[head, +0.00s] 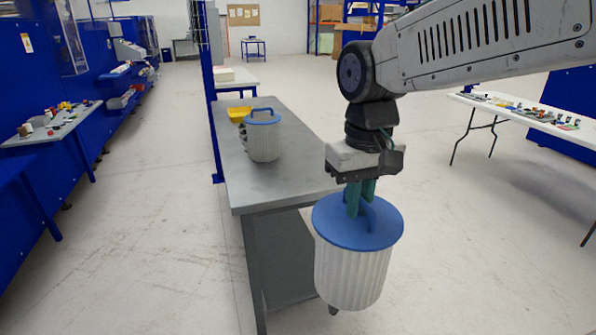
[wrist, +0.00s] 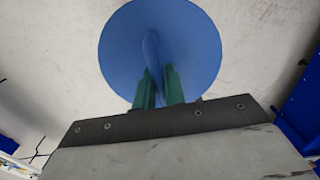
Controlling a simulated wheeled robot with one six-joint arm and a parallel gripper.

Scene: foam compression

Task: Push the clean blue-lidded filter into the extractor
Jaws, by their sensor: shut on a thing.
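A white pleated filter with a blue lid and handle (head: 352,278) hangs upright from my gripper (head: 360,200) in the head view, in front of and to the right of the grey table's near end. My gripper's green fingers are shut on the lid's handle. The wrist view shows the round blue lid (wrist: 125,50) below the green fingers (wrist: 159,88), with the handle between them. A second blue-lidded filter (head: 264,142) stands on the grey table. I cannot make out an extractor with certainty.
The grey table (head: 270,187) also holds a yellow bin (head: 239,114) and small grey items beside the standing filter. Blue machines line the left wall. A white table (head: 540,115) with small parts stands at right. Open floor lies between.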

